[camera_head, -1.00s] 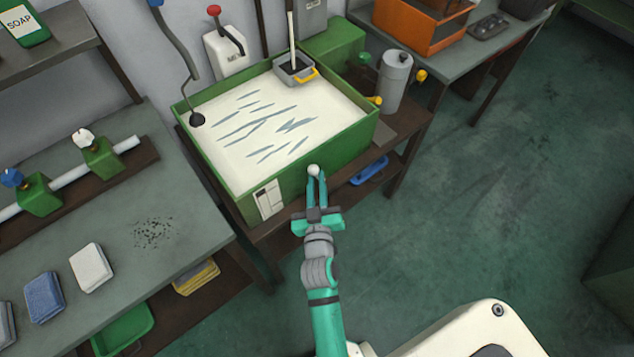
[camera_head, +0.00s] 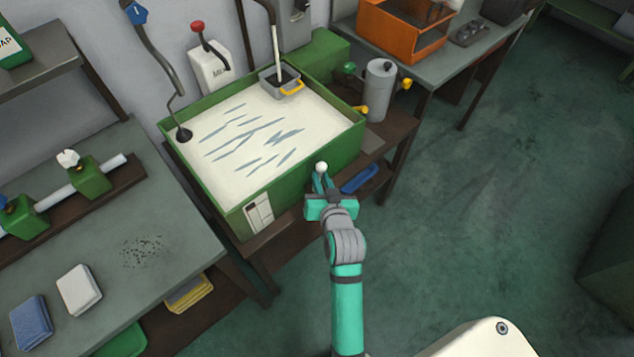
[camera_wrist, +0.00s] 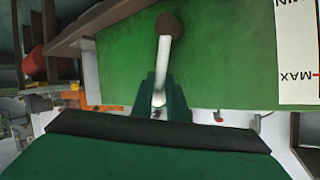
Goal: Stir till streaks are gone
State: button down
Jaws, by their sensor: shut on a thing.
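The green tank (camera_head: 290,185) holds pale, near-white liquid (camera_head: 255,125) with several grey streaks across its surface. My gripper (camera_head: 322,183) is outside the tank, close to its front wall, and shut on a short pale rod with a round end (camera_head: 321,167). In the wrist view the rod (camera_wrist: 162,65) stands between my fingers and its round end looks brown against the green wall. I cannot tell whether it touches the wall. A bent rod with a dark end (camera_head: 184,134) reaches into the tank's left corner. A grey box with a yellow handle (camera_head: 281,84) sits at the far corner.
A white box with a red-knobbed lever (camera_head: 210,68) stands behind the tank. A grey cylinder with yellow knobs (camera_head: 380,90) stands to its right. The left bench (camera_head: 170,225) holds sponges and green valves. A blue tray (camera_head: 360,178) lies below the tank. The floor at right is clear.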

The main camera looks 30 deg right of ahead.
jog(key=shift+w+d, duration=0.1)
jog(key=shift+d, duration=0.15)
jog(key=shift+m, duration=0.3)
jog(key=c, duration=1.7)
grip_release()
jog(key=v, duration=1)
jog(key=shift+s+d+r, duration=0.1)
jog(key=shift+s+r, duration=0.1)
jog(key=shift+s, duration=0.1)
jog(key=shift+s, duration=0.1)
